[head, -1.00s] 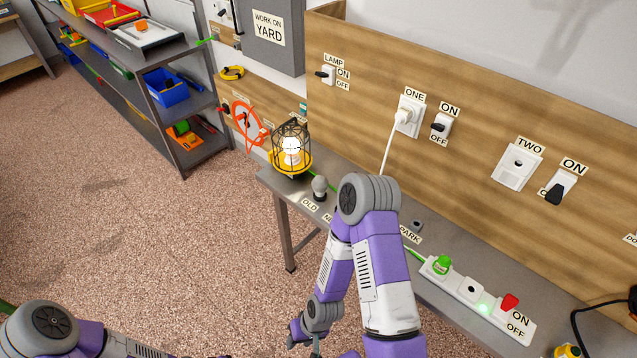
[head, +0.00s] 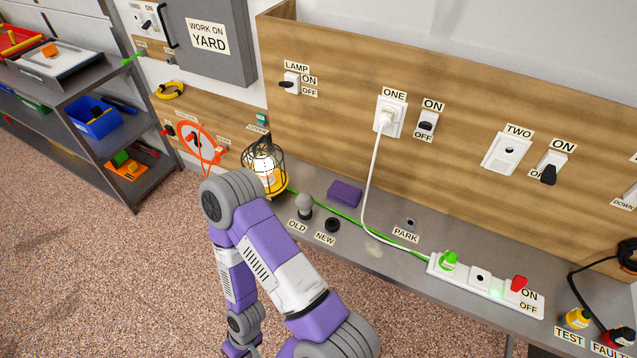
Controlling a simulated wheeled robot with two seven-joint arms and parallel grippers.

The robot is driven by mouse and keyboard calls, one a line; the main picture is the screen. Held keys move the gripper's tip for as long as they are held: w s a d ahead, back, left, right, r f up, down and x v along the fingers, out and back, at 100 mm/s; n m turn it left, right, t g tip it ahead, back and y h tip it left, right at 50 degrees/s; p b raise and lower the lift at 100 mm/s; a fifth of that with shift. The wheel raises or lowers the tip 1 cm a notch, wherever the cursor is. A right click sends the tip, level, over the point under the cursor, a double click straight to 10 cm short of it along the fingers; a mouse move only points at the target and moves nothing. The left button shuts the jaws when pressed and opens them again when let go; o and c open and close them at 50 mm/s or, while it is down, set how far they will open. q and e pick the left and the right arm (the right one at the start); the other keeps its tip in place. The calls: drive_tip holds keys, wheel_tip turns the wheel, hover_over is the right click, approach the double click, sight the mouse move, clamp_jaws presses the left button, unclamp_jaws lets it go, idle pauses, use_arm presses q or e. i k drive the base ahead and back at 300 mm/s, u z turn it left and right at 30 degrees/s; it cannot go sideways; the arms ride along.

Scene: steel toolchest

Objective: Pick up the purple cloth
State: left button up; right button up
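The purple cloth (head: 344,193) is a small folded block lying on the grey steel bench, against the wooden back panel. It sits between the caged lamp and the white cable. My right arm crosses the lower middle of the head view, with its elbow left of the cloth and its forearm hanging down in front of the bench. The arm is apart from the cloth. The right gripper is below the picture edge. My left arm and gripper are out of view.
The lit caged lamp (head: 265,172), old bulb (head: 304,206) and black NEW socket (head: 332,225) stand near the cloth. A white cable (head: 368,200) hangs to its right. A power strip (head: 480,281) lies further right. A shelf (head: 120,165) stands at left.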

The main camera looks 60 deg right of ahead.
sight(345, 194)
drive_tip(key=i, duration=0.2)
drive_tip(key=z, duration=1.1)
